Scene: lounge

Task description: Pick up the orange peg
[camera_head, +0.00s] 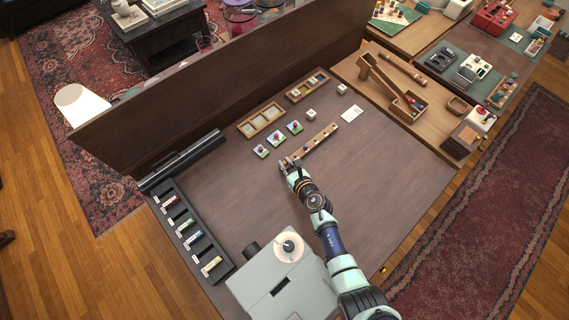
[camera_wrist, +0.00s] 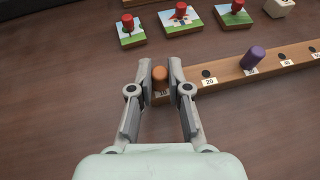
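The orange peg (camera_wrist: 160,76) stands at the left end of a wooden strip (camera_wrist: 221,77) with numbered holes. In the wrist view it shows between the two fingertips of my gripper (camera_wrist: 161,84), which are apart with a gap on both sides of the peg. A purple peg (camera_wrist: 252,57) stands further right in the strip and leans a little. In the head view my gripper (camera_head: 289,166) is at the near left end of the strip (camera_head: 321,141), and the orange peg is too small to make out there.
Small picture blocks with red knobs (camera_wrist: 181,17) lie beyond the strip. A wooden tray (camera_head: 261,120) and white dice (camera_head: 311,113) are farther back. A black rack with coloured tubes (camera_head: 190,232) and a grey machine (camera_head: 282,285) stand nearer. The table right of my arm is clear.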

